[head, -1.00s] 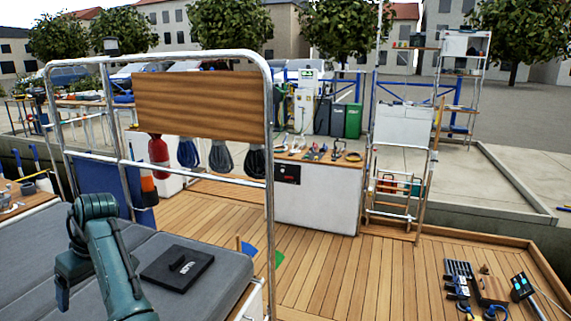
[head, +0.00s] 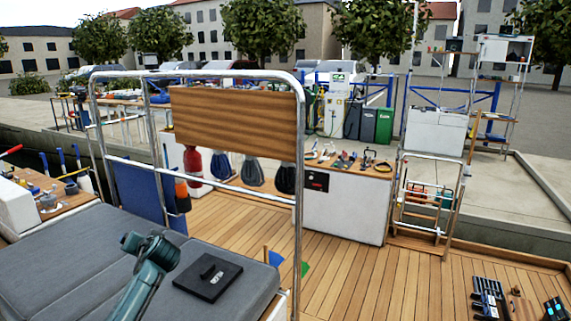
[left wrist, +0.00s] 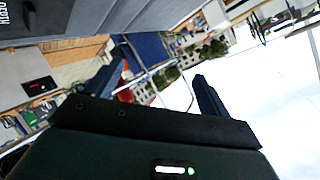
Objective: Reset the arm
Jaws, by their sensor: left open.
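My teal arm (head: 147,272) rises from the bottom of the head view, over the grey cushioned bench, and its bent joint is the highest part showing. I take it to be my left arm; its gripper does not show there. In the left wrist view my left gripper (left wrist: 162,86) has its two dark fingers spread wide apart. I see nothing held between them, only the distant scene, which appears tilted. My right arm and right gripper are in neither view.
A black plate (head: 208,277) lies on the grey bench (head: 70,265), right of my arm. A steel rail frame (head: 298,200) with a wooden board (head: 232,118) stands beyond. The wooden deck (head: 350,280) is open at the middle right. Tools lie at the lower right.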

